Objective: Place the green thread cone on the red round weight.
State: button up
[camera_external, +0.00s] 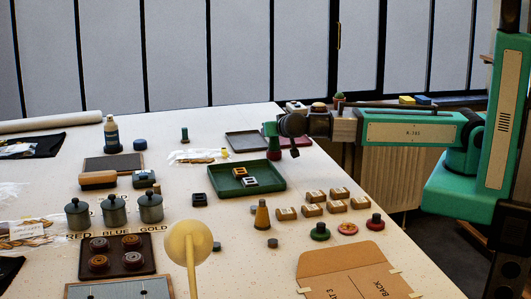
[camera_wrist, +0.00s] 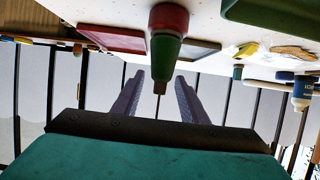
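The green thread cone (camera_wrist: 165,47) shows large at the upper middle of the wrist view, which looks upside down.
A dark green tray (camera_external: 225,189) with small blocks lies left of my gripper. A tan cone (camera_external: 262,217) and several labelled tan blocks (camera_external: 312,210) stand near the weights. A cardboard folder (camera_external: 340,270) lies in front. A round lamp-like head (camera_external: 188,241) rises at the front.

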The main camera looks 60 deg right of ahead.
jog(key=b+v, duration=0.2)
jog(key=v, duration=0.7)
dwell(0.6)
